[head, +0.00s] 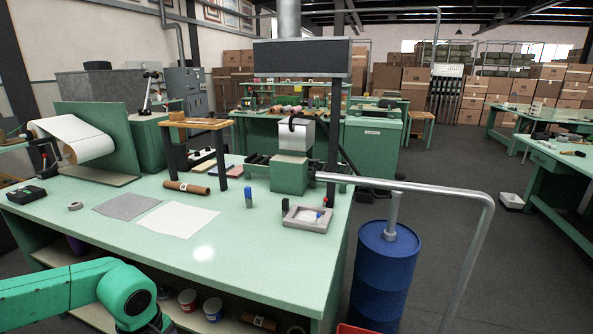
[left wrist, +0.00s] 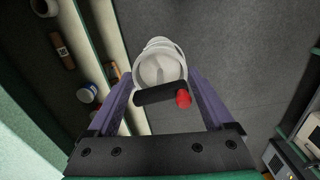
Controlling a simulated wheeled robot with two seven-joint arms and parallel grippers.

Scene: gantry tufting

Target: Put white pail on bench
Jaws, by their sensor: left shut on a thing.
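In the left wrist view, a white pail (left wrist: 158,62) sits between the two purple fingers of my left gripper (left wrist: 160,77), which is shut on it. A black bar and a red knob show at the near side of the pail; I cannot tell whether they belong to it. Dark floor shows beyond the pail. In the head view, the pale green bench (head: 255,245) fills the middle. My green left arm comes in at the lower left in front of it; the left gripper and pail are out of that view. My right gripper is in neither view.
On the bench are a grey sheet (head: 126,206), a white sheet (head: 178,219), a brown roll (head: 186,187), a blue bottle (head: 249,197) and a grey tray (head: 292,216). The front-right top is mostly clear. A blue drum (head: 380,275) and a metal rail (head: 420,188) stand at right.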

